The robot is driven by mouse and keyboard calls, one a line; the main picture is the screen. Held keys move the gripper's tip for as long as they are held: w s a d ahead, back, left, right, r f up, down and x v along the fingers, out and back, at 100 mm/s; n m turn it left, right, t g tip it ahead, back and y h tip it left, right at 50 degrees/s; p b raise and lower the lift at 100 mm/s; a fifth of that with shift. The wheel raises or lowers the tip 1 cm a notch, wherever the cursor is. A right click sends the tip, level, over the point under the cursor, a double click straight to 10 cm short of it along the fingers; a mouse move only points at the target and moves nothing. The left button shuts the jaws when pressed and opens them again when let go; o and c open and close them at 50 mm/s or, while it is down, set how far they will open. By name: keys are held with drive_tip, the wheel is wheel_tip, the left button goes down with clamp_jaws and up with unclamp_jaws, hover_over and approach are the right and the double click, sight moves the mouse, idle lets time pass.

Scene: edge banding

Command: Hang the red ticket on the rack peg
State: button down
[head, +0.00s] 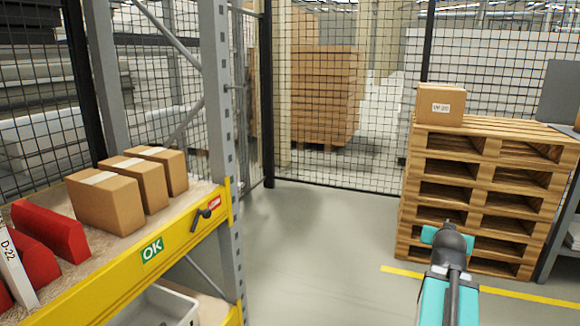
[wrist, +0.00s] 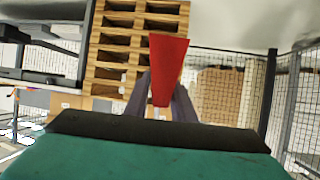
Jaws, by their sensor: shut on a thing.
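The red ticket (wrist: 169,62) shows in the wrist view as a flat red piece, wider at its far end. My gripper (wrist: 162,88) is shut on its near end, between two dark fingers. A dark peg (head: 207,215) sticks out from the yellow front beam of the rack (head: 120,268) at the left of the head view, near the beam's right end. A small red label (head: 214,203) is beside it. My arm is at the lower right of the head view, well right of the peg; the ticket and fingers cannot be made out there.
Cartons (head: 139,183) and red blocks (head: 52,229) sit on the rack shelf. A green OK label (head: 152,251) is on the beam. A grey upright (head: 219,120) stands behind the peg. Stacked pallets (head: 480,190) with a box (head: 440,104) stand right. Floor between is clear.

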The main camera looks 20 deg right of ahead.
drive_tip(key=w+a+n+t+y, duration=0.2)
drive_tip(key=w+a, duration=0.9)
drive_tip(key=w+a+r+n+t+y, duration=0.1)
drive_tip(key=w+a+n+y, duration=0.3)
drive_tip(key=a, duration=1.1)
drive_tip(key=w+a+r+n+t+y, duration=0.1)
drive_tip(key=w+a, duration=0.6)
drive_tip(key=a, duration=0.7)
drive_tip(key=w+a+r+n+t+y, duration=0.1)
drive_tip(key=w+a+n+y, duration=0.3)
drive_tip(key=a, duration=1.1)
wheel_tip(320, 180, up, 28)
drive_tip(key=m+h+p, duration=0.1)
drive_tip(key=p, duration=2.6)
drive_tip(key=shift+w+f+g+p, duration=0.15)
drive_tip(key=shift+w+g+p, duration=0.15)
drive_tip(key=shift+w+p, duration=0.1)
drive_tip(key=shift+d, duration=0.15)
